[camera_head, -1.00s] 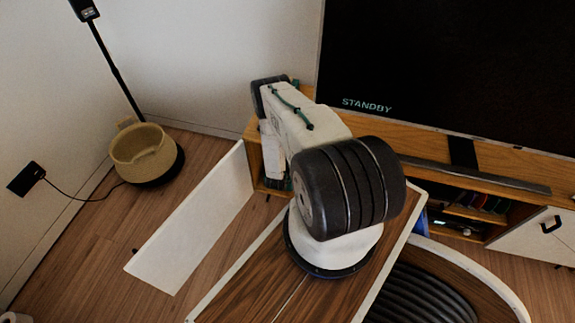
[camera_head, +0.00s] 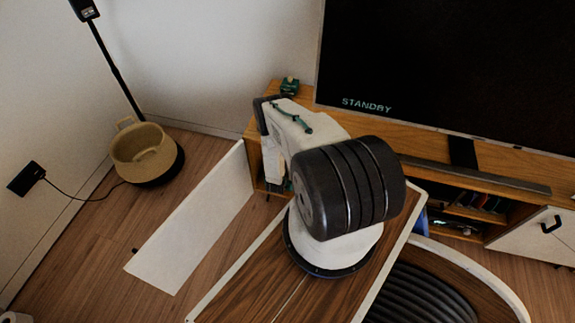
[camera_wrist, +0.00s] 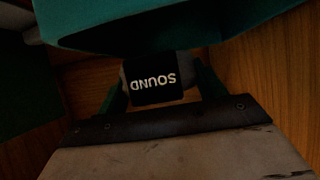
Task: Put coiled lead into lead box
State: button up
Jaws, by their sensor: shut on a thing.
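My gripper (camera_wrist: 157,82) shows in the wrist view, with dark green fingers on either side of a small black piece (camera_wrist: 154,91) marked SOUND, its letters upside down. It is shut on this piece. A greyish rounded edge shows behind the piece; I cannot tell if it is the coiled lead. A large teal surface (camera_wrist: 170,22) fills the top of the wrist view; I cannot tell if it is the lead box. In the head view my arm hides the gripper. A small green thing (camera_head: 289,87) stands at the left end of the wooden cabinet top, just beyond my arm.
The wooden cabinet (camera_head: 440,133) carries a large screen (camera_head: 450,70) reading STANDBY. A long white panel (camera_head: 190,230) stands out at the cabinet's left end. A woven basket (camera_head: 145,158) and a lamp pole (camera_head: 117,70) stand at the left. Some floor there is clear.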

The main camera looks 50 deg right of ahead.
jog(key=o, duration=1.1)
jog(key=shift+f, duration=0.1)
jog(key=shift+r, duration=0.35)
jog(key=v, duration=1.2)
jog(key=shift+r, duration=0.3)
